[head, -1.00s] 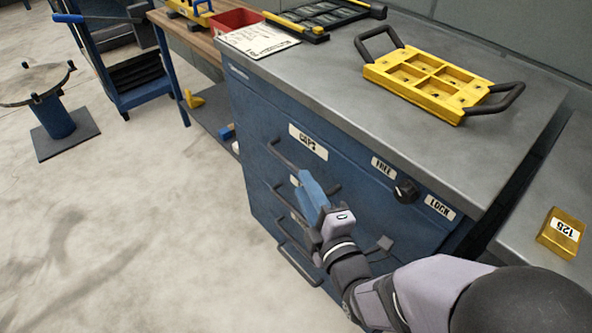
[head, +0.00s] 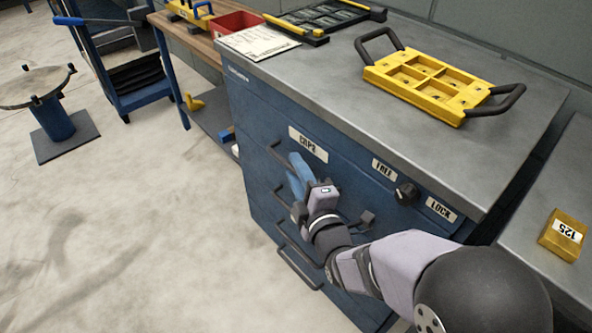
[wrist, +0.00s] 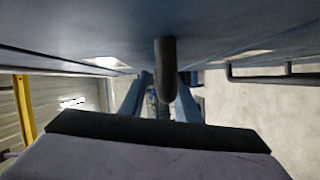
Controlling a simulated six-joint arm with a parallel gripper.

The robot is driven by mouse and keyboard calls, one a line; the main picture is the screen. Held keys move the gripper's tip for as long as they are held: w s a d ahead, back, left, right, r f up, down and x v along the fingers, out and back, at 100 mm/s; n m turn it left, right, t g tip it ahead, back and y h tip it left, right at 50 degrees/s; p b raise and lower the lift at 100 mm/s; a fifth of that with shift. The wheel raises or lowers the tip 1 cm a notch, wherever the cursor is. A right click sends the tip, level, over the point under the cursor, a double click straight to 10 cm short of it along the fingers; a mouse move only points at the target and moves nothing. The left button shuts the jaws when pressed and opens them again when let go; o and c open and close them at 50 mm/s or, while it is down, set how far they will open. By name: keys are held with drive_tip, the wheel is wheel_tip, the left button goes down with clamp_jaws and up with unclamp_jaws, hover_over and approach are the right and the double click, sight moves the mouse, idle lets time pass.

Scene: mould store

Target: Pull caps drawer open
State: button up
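The caps drawer, labelled CAPS (head: 307,145), is in the blue cabinet's top row in the head view, its front flush. Its dark bar handle (head: 277,156) shows at its left end; my gripper (head: 297,168) hides the rest. My gripper is at this handle, its blue fingers pointing at the drawer front. In the wrist view the fingers (wrist: 158,98) stand apart, with a dark handle bar (wrist: 166,72) seen between them. I cannot tell whether they touch it. A black knob (head: 406,193) sits between the FREE (head: 384,169) and LOCK (head: 440,209) labels.
Lower drawer handles (head: 298,266) stick out below my gripper. A yellow mould with black handles (head: 440,85) lies on the grey cabinet top (head: 330,75). A yellow block marked 125 (head: 562,234) is at right.

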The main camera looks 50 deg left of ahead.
drive_tip(key=shift+a, duration=0.1)
clamp_jaws()
drive_tip(key=s+p, duration=0.1)
drive_tip(key=s, duration=1.8)
drive_tip(key=shift+s, duration=0.2)
unclamp_jaws()
